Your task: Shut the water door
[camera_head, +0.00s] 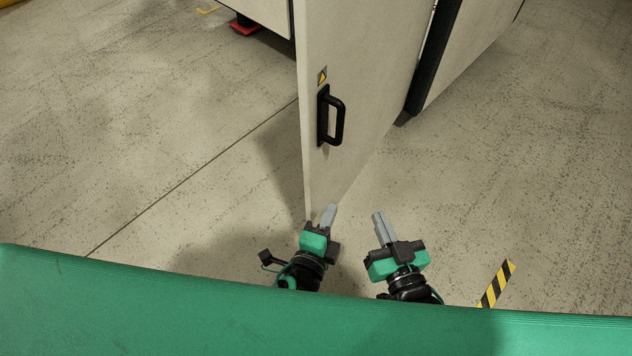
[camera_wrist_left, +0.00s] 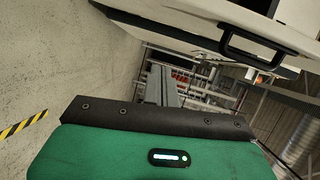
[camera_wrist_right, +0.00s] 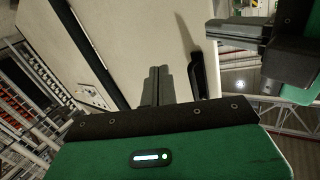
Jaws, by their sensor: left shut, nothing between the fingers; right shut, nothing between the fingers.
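The water door (camera_head: 365,70) is a tall pale panel that stands swung out from its cabinet, with a black handle (camera_head: 333,117) and a yellow warning label above it. My left gripper (camera_head: 330,215) is shut and empty, close to the door's lower near edge in the head view; I cannot tell whether it touches. My right gripper (camera_head: 379,226) is shut and empty, to the right of the door. The handle also shows in the left wrist view (camera_wrist_left: 262,48). In the right wrist view the door panel (camera_wrist_right: 145,40) fills the middle, with the handle (camera_wrist_right: 197,75) beside the fingers.
The pale cabinet body (camera_head: 475,45) with a black edge stands behind the door at the right. A red foot (camera_head: 245,26) shows under the cabinet part at the upper left. A yellow and black floor stripe (camera_head: 496,284) lies at the lower right. The floor on both sides is clear.

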